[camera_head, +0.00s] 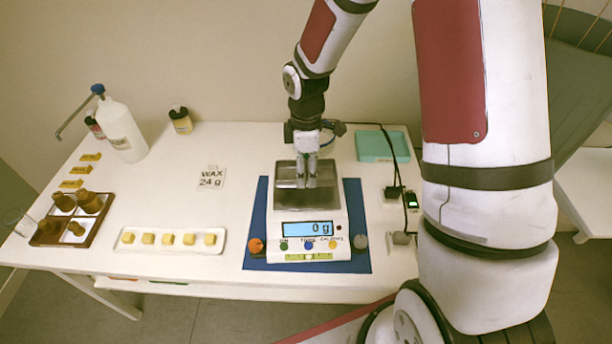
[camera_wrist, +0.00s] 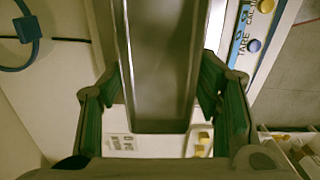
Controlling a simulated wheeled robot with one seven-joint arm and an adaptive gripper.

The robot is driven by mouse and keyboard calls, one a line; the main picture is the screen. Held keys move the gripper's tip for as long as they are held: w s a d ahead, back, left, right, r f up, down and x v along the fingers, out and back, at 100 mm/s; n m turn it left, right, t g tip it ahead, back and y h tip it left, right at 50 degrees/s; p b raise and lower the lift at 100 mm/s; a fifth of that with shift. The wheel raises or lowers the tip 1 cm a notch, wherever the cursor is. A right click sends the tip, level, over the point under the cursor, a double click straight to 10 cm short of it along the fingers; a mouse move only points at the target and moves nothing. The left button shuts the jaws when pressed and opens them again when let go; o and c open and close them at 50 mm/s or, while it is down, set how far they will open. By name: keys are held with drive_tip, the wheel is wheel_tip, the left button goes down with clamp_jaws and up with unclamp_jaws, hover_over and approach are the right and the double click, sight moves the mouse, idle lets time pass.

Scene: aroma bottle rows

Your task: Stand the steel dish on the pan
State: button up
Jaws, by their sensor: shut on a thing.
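The steel dish (camera_head: 287,173) is a shallow, grey rectangular tray at the scale in the head view. It fills the middle of the wrist view (camera_wrist: 160,60), lengthwise between the fingers. My gripper (camera_head: 309,182) points down, shut on the dish; in the wrist view its green-padded fingers (camera_wrist: 162,105) flank the dish's long sides. The scale's steel pan (camera_head: 287,201) shows below the dish in the head view. I cannot tell whether dish and pan touch. The white scale (camera_head: 307,246) reads 0 g.
The scale stands on a blue mat (camera_head: 359,225). A white tray of yellow wax cubes (camera_head: 171,241) and a card reading "WAX 24 g" (camera_head: 211,178) lie left. A brown rack (camera_head: 73,219) and white bottle (camera_head: 120,128) stand farther left. A teal tray (camera_head: 383,146) and cables lie right.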

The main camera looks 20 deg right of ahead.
drive_tip(key=shift+f, duration=1.75)
drive_tip(key=shift+f, duration=0.15)
drive_tip(key=o, duration=1.2)
wheel_tip(320, 180, up, 13)
drive_tip(key=s+r+m+t+h, duration=0.1)
drive_tip(key=s+r+m+t, duration=0.1)
drive_tip(key=s+r+m, duration=0.75)
drive_tip(key=s+r+m+t, duration=0.1)
drive_tip(key=s+r, duration=0.1)
drive_tip(key=s, duration=0.2)
drive_tip(key=s+r+m, duration=0.2)
drive_tip(key=s+r, duration=0.1)
drive_tip(key=s, duration=0.2)
drive_tip(key=s+r+m+t+y, duration=0.1)
drive_tip(key=s+r+m, duration=0.1)
drive_tip(key=s, duration=0.3)
drive_tip(key=shift+s+d+r+t, duration=0.15)
drive_tip(key=shift+s+r+t, duration=0.15)
drive_tip(key=shift+r, duration=0.1)
